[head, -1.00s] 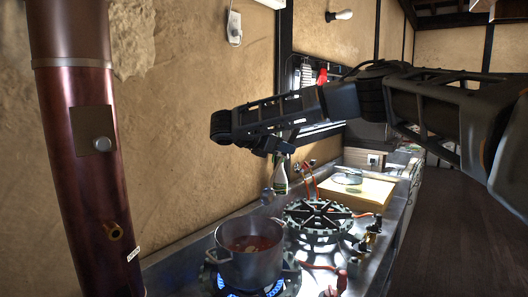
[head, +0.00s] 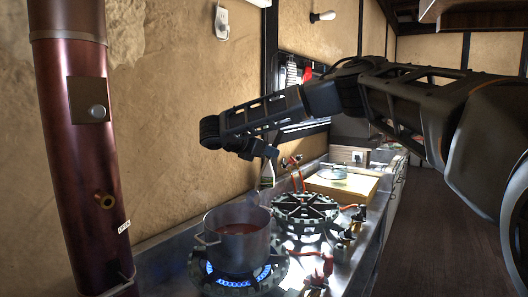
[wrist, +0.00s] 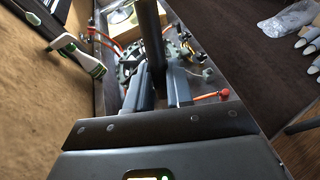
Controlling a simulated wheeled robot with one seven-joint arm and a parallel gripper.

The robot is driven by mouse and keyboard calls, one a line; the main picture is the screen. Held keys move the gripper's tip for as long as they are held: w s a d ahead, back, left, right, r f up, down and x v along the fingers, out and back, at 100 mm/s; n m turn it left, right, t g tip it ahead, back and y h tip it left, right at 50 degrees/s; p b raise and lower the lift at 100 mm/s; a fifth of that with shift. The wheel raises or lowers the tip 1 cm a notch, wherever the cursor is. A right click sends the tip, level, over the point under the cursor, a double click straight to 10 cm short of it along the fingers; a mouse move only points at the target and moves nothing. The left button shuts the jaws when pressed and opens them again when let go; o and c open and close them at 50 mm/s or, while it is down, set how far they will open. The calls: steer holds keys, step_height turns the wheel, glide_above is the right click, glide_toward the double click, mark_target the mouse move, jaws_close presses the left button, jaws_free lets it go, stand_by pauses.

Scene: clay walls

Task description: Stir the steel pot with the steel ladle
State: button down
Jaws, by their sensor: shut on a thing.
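The steel pot (head: 240,254) stands upright on a lit gas burner at the lower middle of the head view, with reddish-brown liquid inside. My gripper (head: 268,152) is above and behind the pot, apart from it. In the wrist view my gripper (wrist: 163,88) is shut on a dark upright handle (wrist: 150,30), which appears to be the steel ladle's. The ladle's bowl cannot be made out clearly in either current view. The pot does not show in the wrist view.
An unlit burner (head: 305,212) sits behind the pot, with a wooden board (head: 343,187) beyond. A spray bottle (wrist: 84,56) stands by the wall. A dark red pipe (head: 85,165) rises at the left. Dark floor (head: 425,230) is clear at the right.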

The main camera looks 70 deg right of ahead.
mark_target(254, 193)
steer(key=shift+w+a+f, duration=0.15)
steer(key=shift+f, duration=0.45)
steer(key=shift+w+a+f+b, duration=0.35)
steer(key=shift+w+a+f, duration=0.25)
steer(key=shift+f, duration=1.35)
steer(key=shift+w+a+f+b, duration=0.35)
steer(key=shift+w+a+f, duration=0.25)
steer(key=shift+f, duration=1.4)
steer(key=shift+w+a+f+b, duration=0.35)
steer(key=shift+w+a+f, duration=0.25)
steer(key=shift+f, duration=1.35)
steer(key=shift+s, duration=0.1)
